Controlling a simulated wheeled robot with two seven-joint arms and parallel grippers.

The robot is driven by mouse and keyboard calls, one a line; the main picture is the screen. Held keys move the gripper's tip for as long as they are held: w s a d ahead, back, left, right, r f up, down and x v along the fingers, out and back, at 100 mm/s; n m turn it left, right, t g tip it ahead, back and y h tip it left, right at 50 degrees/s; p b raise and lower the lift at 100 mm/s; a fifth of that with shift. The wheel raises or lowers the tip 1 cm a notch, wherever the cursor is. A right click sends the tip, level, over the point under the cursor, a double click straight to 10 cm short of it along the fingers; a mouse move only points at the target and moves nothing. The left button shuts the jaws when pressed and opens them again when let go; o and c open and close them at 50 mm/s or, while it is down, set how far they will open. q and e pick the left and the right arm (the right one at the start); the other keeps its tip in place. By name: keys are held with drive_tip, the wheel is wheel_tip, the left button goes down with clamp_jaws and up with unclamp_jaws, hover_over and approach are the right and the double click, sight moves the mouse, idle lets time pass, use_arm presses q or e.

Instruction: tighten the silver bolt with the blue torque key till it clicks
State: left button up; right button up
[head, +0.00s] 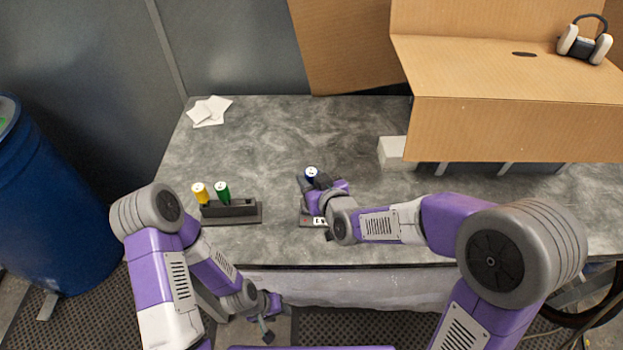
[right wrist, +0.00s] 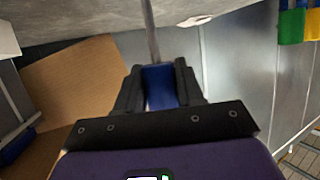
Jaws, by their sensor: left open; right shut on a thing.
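The blue torque key (head: 311,172) stands about upright near the middle of the table in the head view, its white-capped blue handle showing above my right gripper (head: 316,184). In the right wrist view its blue handle (right wrist: 160,88) is between the dark fingers of my right gripper (right wrist: 160,90), which are shut on it. Its thin grey shaft (right wrist: 150,30) runs from the handle toward the grey tabletop. I cannot see the silver bolt or the shaft's tip. A small plate (head: 306,221) with white marks lies partly under my right gripper. My left gripper (head: 271,318) is open and empty, low in front of the table.
A black rack (head: 230,212) left of the plate holds a yellow key (head: 200,193) and a green key (head: 222,193). White papers (head: 209,111) lie at the back left. A cardboard box (head: 515,130) overhangs the back right, with headphones (head: 584,42) on top. The table's middle back is clear.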

sight(311, 172)
drive_tip(key=shift+f+b, duration=0.55)
drive_tip(key=shift+f, duration=0.05)
drive_tip(key=o, duration=0.4)
drive_tip(key=c, duration=0.4)
drive_tip(key=m+h+p, duration=0.1)
drive_tip(key=m+t+h+p, duration=0.1)
drive_tip(key=m+h+p, duration=0.1)
drive_tip(key=shift+a+r+p, duration=0.15)
drive_tip(key=shift+r+p, duration=0.05)
drive_tip(key=shift+p, duration=0.1)
drive_tip(key=shift+f+m+t+h+p, duration=0.25)
drive_tip(key=shift+m+h+p, duration=0.25)
drive_tip(key=shift+m+h, duration=0.4)
drive_tip(key=shift+h, duration=0.4)
drive_tip(key=shift+r, duration=0.15)
drive_tip(key=shift+r+p, duration=2.35)
drive_tip(key=shift+r, duration=0.1)
